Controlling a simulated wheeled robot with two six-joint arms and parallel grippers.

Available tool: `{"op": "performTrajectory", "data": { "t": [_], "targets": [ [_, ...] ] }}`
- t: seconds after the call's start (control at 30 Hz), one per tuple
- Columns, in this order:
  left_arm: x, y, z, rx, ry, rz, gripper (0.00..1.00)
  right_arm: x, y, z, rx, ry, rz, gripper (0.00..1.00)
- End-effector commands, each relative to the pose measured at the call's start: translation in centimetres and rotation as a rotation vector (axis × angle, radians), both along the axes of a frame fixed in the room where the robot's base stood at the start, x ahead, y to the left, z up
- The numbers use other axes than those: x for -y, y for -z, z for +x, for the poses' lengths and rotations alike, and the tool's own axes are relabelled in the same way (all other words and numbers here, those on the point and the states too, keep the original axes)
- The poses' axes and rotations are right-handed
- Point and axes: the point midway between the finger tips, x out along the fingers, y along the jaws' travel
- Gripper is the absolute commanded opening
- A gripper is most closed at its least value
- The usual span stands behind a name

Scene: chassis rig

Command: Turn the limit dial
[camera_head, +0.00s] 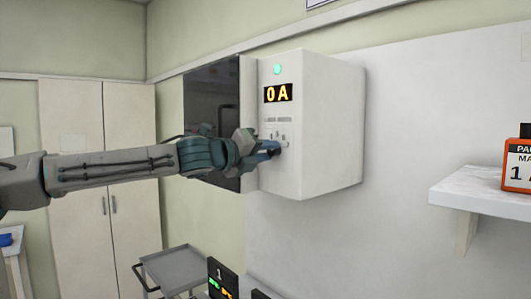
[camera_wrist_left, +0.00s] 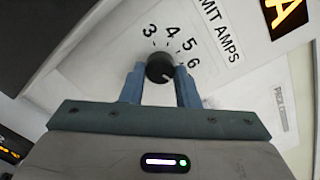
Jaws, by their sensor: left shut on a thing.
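The limit dial (camera_wrist_left: 160,68) is a small black round knob with a pale pointer line, on the front of a white wall unit (camera_head: 320,130). Numbers 3, 4, 5 and 6 stand around it beside the words "MIT AMPS". In the left wrist view the pointer line is toward the lower right, near the 6. My left gripper (camera_head: 272,149) is at the unit's front face. Its two blue fingers (camera_wrist_left: 161,88) are shut on the dial, one on each side. In the head view the gripper hides the dial. The unit's display (camera_head: 278,93) reads 0A. My right gripper is in neither view.
A green light (camera_head: 277,69) glows above the display. A dark panel (camera_head: 213,110) is left of the unit. A white shelf (camera_head: 485,190) at right holds an orange box (camera_head: 517,168). A grey cart (camera_head: 175,268) stands below, beside a dark numbered display (camera_head: 222,278).

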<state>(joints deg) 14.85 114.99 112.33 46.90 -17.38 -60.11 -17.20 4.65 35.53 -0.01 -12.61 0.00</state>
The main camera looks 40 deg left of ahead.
Motion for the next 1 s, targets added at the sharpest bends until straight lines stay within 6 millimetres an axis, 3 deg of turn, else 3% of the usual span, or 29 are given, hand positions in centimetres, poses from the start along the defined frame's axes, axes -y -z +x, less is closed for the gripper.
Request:
{"op": "performTrajectory", "data": {
  "t": [0.13,0.17,0.23,0.27,0.67,1.0],
  "targets": [
    [0.1,0.2,0.0,-0.003,0.002,-0.002,0.05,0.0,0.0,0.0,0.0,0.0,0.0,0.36],
    [0.1,0.2,0.0,-0.003,0.002,-0.002,0.34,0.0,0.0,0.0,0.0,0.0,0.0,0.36],
    [0.1,0.2,0.0,-0.003,0.002,-0.002,0.48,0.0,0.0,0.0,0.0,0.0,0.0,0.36],
    [0.1,0.2,0.0,-0.003,0.002,-0.002,0.5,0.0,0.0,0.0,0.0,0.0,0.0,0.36],
    [-0.1,0.2,-0.3,0.002,-0.002,-0.004,0.5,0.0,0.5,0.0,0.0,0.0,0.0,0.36],
    [-0.2,0.4,-3.1,0.005,0.002,-0.005,0.5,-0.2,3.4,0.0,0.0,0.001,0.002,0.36]
  ]
}}
